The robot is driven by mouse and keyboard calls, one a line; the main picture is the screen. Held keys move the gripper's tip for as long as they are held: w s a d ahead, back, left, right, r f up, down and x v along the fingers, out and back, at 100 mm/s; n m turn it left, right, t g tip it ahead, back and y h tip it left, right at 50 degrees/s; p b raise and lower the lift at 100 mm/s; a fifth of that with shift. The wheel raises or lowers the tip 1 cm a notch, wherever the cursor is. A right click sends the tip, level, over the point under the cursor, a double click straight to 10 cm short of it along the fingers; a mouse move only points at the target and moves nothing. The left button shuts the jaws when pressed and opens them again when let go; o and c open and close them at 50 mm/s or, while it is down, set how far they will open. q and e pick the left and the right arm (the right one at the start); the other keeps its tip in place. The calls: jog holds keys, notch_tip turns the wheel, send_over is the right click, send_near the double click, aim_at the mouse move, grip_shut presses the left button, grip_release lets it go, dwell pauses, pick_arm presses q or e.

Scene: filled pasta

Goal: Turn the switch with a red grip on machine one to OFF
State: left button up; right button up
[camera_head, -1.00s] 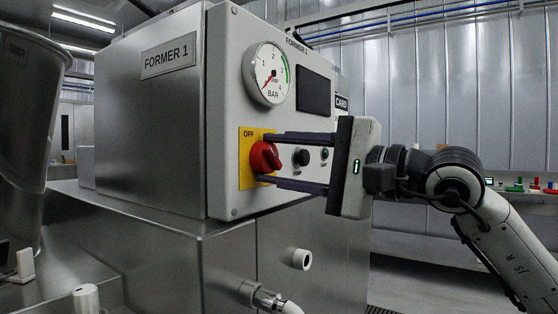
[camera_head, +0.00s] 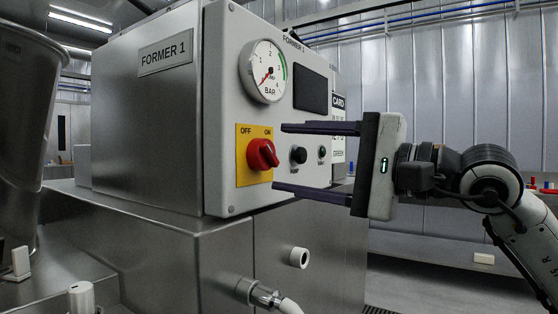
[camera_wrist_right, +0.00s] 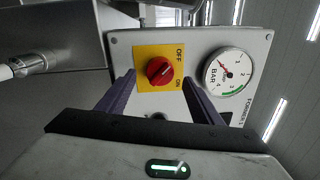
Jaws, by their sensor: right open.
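The switch with a red grip (camera_head: 262,154) sits on a yellow plate (camera_head: 244,174) marked OFF at left and ON at right, on the front of the FORMER 1 machine (camera_head: 218,110). In the right wrist view the red grip (camera_wrist_right: 159,71) stands between my fingers, and its ridge slants toward the upper right, where the OFF label is. My right gripper (camera_head: 278,158) is open and empty. Its fingertips are a little off the panel, one above and one below the switch's height, apart from the grip. My left gripper is not in view.
A pressure gauge (camera_head: 263,72) and a dark screen (camera_head: 310,91) are above the switch. A pipe fitting (camera_head: 262,295) sticks out below. A steel vessel (camera_head: 22,110) stands at left.

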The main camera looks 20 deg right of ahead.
jog(key=b+v, duration=0.1)
jog(key=v, duration=0.5)
jog(key=shift+s+d, duration=0.2)
jog(key=shift+s, duration=0.1)
